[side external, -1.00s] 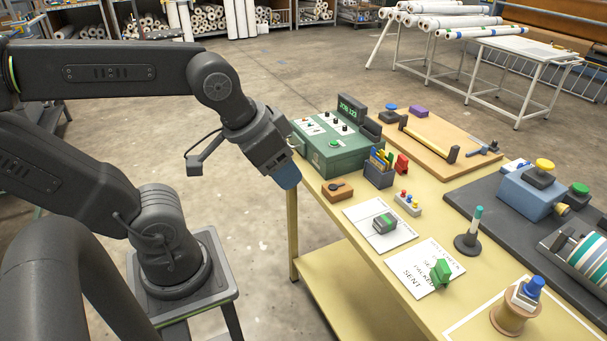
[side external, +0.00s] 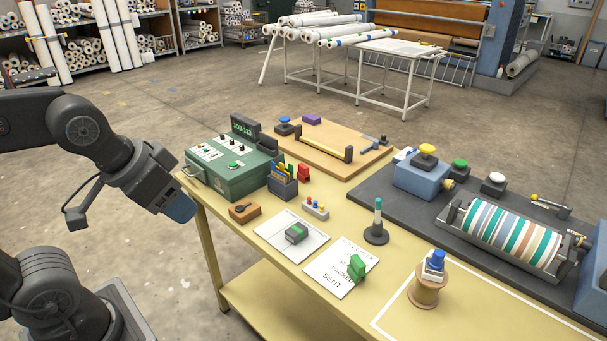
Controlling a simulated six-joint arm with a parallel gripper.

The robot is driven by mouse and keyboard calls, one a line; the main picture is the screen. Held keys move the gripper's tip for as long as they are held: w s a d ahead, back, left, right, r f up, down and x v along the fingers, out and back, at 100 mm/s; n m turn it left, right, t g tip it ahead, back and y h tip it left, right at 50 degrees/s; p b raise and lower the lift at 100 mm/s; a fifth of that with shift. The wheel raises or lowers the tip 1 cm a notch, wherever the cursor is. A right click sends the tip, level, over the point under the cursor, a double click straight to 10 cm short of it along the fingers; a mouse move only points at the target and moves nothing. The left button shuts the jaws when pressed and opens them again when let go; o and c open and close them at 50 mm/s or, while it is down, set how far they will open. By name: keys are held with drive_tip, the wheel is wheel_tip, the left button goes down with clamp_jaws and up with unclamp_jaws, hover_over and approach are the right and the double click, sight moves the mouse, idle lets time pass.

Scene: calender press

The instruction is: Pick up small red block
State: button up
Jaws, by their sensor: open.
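A small red block (side external: 303,173) with an uneven outline stands on the yellow table (side external: 375,308), just right of a dark grey holder (side external: 283,187) with colored cards or tabs in it. My gripper (side external: 181,209) has a blue end and hangs off the table's left edge, left of the green control box (side external: 234,168). It is open and appears empty, apart from the red block and well to its left. The gap between its fingers is hard to see from this side.
A brown block (side external: 244,211), a white peg strip (side external: 316,208), a stamp (side external: 296,233) and a green clip-like piece (side external: 357,267) lie nearby. An upright teal-topped stand (side external: 377,223) is to the right. A wooden board (side external: 322,157) lies behind.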

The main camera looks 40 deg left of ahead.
drive_tip(key=o, duration=0.4)
drive_tip(key=w+a+r, duration=0.2)
drive_tip(key=w, duration=0.5)
drive_tip(key=w+a+r, duration=0.1)
drive_tip(key=w+r, duration=0.1)
drive_tip(key=w, duration=0.6)
drive_tip(key=m+h, duration=0.1)
drive_tip(key=m, duration=0.1)
hover_over(303, 166)
drive_tip(key=s, duration=0.3)
wheel_tip(303, 166, down, 23)
drive_tip(key=shift+a+x, duration=0.15)
drive_tip(key=shift+x, duration=1.4)
drive_tip(key=shift+a+x, duration=0.1)
drive_tip(key=shift+x, duration=1.4)
